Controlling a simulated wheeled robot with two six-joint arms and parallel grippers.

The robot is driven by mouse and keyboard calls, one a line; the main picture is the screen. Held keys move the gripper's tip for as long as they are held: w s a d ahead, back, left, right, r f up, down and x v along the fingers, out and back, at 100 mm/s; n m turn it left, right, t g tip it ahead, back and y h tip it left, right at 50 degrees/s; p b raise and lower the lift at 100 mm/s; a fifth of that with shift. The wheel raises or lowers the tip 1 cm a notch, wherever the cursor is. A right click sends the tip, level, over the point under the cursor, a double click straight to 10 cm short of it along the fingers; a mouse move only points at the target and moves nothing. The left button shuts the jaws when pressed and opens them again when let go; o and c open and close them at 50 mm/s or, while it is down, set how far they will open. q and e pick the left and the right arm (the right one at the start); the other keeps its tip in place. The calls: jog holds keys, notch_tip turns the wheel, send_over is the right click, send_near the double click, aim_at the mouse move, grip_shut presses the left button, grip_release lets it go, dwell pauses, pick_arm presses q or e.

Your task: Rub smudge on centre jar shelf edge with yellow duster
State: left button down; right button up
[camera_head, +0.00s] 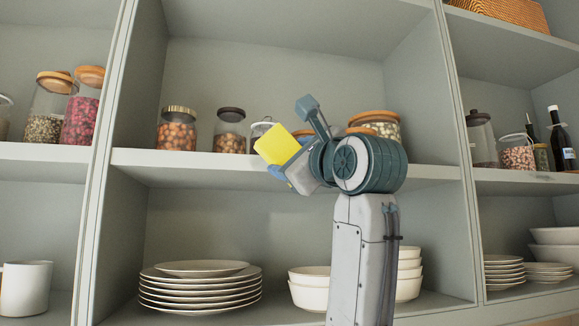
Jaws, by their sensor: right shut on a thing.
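The yellow duster (277,143) is held in my right gripper (288,168), just above and in front of the centre jar shelf edge (200,160). The gripper is shut on the duster. I cannot tell whether the duster touches the edge. I make out no smudge on the visible part of this edge; my right arm and gripper hide the stretch at its middle and right. My left gripper is not in view.
Glass jars stand on the centre shelf, including one with a dark lid (230,132) and a wooden-lidded one (377,122) behind my arm. Below are stacked plates (200,285) and white bowls (308,290). Upright dividers (103,170) bound the bay.

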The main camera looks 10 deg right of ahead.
jog(key=shift+s, duration=0.85)
jog(key=shift+s+f+b, duration=0.1)
jog(key=shift+s+b, duration=0.55)
jog(key=shift+s, duration=0.9)
jog(key=shift+w, duration=0.1)
jog(key=shift+f, duration=0.1)
